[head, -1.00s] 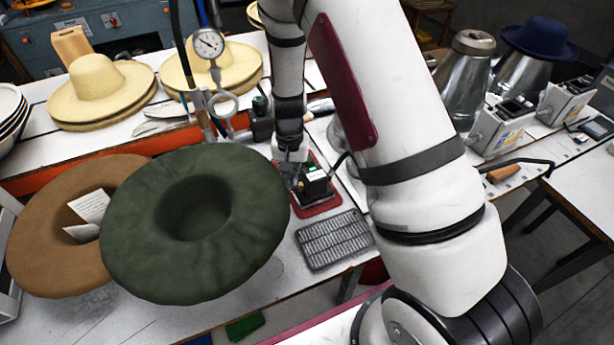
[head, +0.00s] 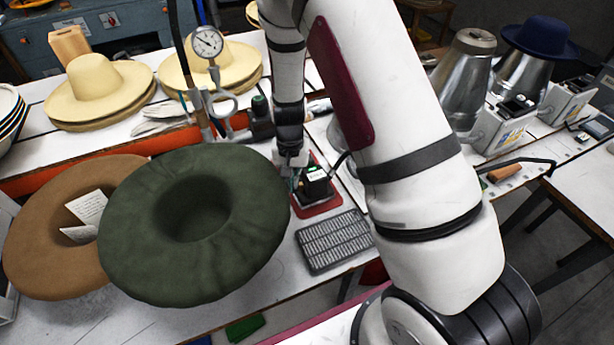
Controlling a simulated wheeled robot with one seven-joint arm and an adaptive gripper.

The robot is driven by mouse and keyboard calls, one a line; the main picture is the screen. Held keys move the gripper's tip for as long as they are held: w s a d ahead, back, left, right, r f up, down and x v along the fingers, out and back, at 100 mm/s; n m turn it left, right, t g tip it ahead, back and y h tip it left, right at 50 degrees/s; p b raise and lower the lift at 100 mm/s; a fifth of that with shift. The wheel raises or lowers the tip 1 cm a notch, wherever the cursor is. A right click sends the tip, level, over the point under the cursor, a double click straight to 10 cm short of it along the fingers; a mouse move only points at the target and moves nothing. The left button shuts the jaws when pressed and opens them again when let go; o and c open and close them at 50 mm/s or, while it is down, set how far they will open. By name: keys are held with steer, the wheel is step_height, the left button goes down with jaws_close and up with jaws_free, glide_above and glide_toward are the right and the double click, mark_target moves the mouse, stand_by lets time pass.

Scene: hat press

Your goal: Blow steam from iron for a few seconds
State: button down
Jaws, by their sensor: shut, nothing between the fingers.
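The iron (head: 316,186) is a small dark device with a pale label, sitting on a red pad (head: 322,209) near the middle of the head view. My arm comes down from the top, and my gripper (head: 291,172) is at the iron's left side. The gripper is shut with nothing held; its fingertips are small and partly lost against the dark iron, so I cannot tell if they touch it. No steam is visible around the iron.
A dark green felt hat (head: 195,225) and a brown hat (head: 65,225) lie upturned at the left front. A grey metal grid (head: 334,241) lies in front of the pad. A pressure gauge (head: 206,42) stands behind. Straw hats (head: 98,88) sit behind left; metal cones (head: 463,75) stand right.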

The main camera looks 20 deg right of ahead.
steer(key=shift+f, duration=0.15)
steer(key=shift+r+p, duration=1.2)
steer(key=shift+r, duration=2.35)
steer(key=s+a+r+n+t+y, duration=0.1)
steer(key=s+r, duration=0.3)
steer(key=r, duration=0.7)
steer(key=s+r+n+t, duration=0.2)
steer(key=s+r, duration=0.2)
steer(key=r, duration=0.7)
steer(key=s+r+n+t, duration=0.1)
steer(key=s+r, duration=0.4)
steer(key=s, duration=0.3)
steer(key=s+d+r+n+t+h, duration=0.1)
steer(key=s+r+n, duration=0.1)
steer(key=s+r, duration=0.3)
steer(key=s, duration=0.4)
steer(key=shift+r+t, duration=0.3)
steer(key=shift+r, duration=0.05)
